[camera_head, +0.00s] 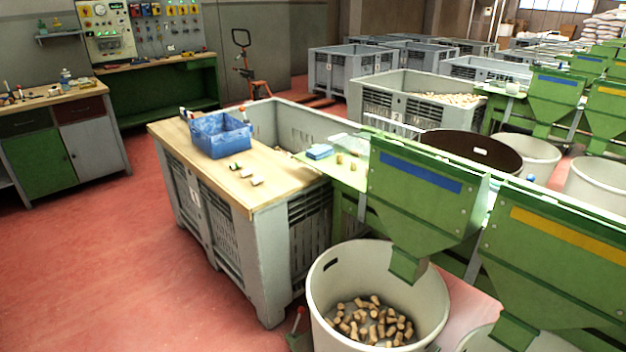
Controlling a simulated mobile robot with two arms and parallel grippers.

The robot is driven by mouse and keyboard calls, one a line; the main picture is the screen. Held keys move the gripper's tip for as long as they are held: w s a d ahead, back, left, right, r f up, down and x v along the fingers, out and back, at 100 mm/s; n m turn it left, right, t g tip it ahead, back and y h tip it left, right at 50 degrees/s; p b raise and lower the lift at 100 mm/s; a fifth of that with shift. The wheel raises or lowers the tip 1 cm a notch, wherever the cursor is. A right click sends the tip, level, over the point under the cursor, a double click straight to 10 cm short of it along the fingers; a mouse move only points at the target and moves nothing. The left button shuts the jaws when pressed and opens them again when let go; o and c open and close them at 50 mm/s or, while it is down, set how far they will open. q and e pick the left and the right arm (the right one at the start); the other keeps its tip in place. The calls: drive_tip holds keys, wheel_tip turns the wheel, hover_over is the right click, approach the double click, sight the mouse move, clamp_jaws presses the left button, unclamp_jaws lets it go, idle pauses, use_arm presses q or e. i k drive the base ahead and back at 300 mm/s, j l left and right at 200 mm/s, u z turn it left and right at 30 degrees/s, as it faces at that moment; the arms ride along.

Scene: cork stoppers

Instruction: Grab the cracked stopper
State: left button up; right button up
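Several small corks lie on the wooden board (215,177) that covers part of a grey crate. One cork (257,181) lies near the board's front right, with others (236,168) close behind it. Two stoppers (339,158) stand on the green sorting table beside a blue item (319,151). Many more corks (367,319) lie loose in the white bin. At this distance I cannot tell which stopper is cracked. Neither of my grippers shows in the view.
A blue box (221,134) stands on the board. Green hoppers (420,192) with blue and yellow stripes stand at the right, above white bins (322,270). The red floor (100,265) at the left is clear. A workbench (62,140) stands at the far left.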

sight(258, 180)
drive_tip(key=i+j+z, duration=0.15)
drive_tip(key=j+z, duration=0.35)
drive_tip(key=i+j+z, duration=0.1)
drive_tip(key=j+z, duration=0.25)
drive_tip(key=z, duration=0.15)
drive_tip(key=j+z, duration=0.5)
